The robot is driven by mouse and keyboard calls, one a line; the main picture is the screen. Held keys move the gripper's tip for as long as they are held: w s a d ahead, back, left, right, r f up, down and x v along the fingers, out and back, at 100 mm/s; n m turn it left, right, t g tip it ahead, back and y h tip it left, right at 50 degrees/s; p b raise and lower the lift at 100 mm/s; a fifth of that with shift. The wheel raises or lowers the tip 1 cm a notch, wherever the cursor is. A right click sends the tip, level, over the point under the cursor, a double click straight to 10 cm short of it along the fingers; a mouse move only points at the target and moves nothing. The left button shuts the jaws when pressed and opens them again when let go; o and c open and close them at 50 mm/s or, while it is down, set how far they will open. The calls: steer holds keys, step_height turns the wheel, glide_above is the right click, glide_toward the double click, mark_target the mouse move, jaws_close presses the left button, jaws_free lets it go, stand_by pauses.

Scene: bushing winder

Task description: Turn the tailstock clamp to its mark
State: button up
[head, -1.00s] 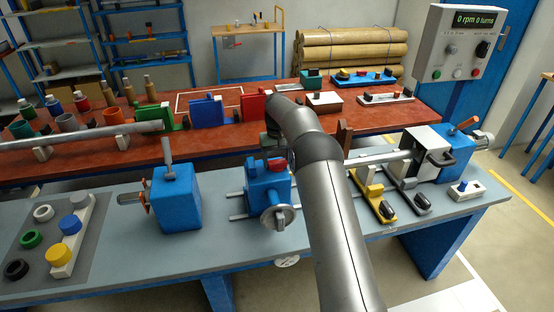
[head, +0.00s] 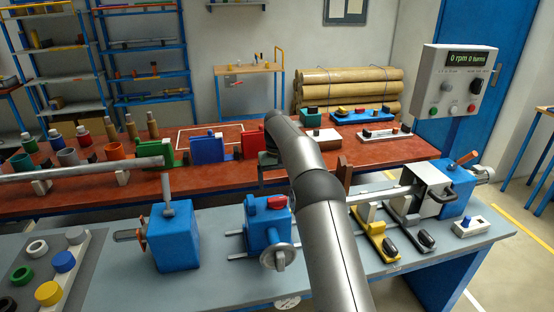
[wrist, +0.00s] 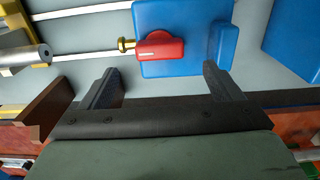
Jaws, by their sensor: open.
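The tailstock is a blue block (head: 266,226) with a handwheel (head: 280,257) at its front, on the grey bench. A red lever (head: 277,202), apparently its clamp, is on top. In the wrist view the red lever (wrist: 160,47) has a brass-coloured end and lies against the blue block (wrist: 185,15). My gripper (wrist: 162,80) is open and empty, its two dark fingers apart. The red lever is beyond the fingertips in that picture, between their lines and not gripped. In the head view my arm hides most of the gripper. I cannot make out a mark.
A blue block with an upright lever (head: 172,235) stands left of the tailstock. Yellow (head: 374,235) and grey (head: 410,228) supports stand to its right. The red-brown table (head: 90,190) behind holds several coloured parts. Bare bench top shows between the blue blocks.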

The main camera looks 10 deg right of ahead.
mark_target(277, 198)
step_height(277, 198, up, 11)
steer(key=p, duration=0.3)
steer(key=shift+f, duration=0.2)
steer(key=s+r, duration=0.3)
steer(key=s, duration=0.7)
steer(key=s+r, duration=0.4)
steer(key=s, duration=0.6)
steer(key=s+f, duration=0.4)
steer(key=s, duration=0.5)
steer(key=s+f+b, duration=0.1)
steer(key=s+f, duration=0.3)
steer(key=s, duration=0.6)
steer(key=s+f+m+t, duration=0.1)
steer(key=s+f, duration=0.3)
steer(key=s, duration=0.5)
steer(key=shift+s, duration=0.15)
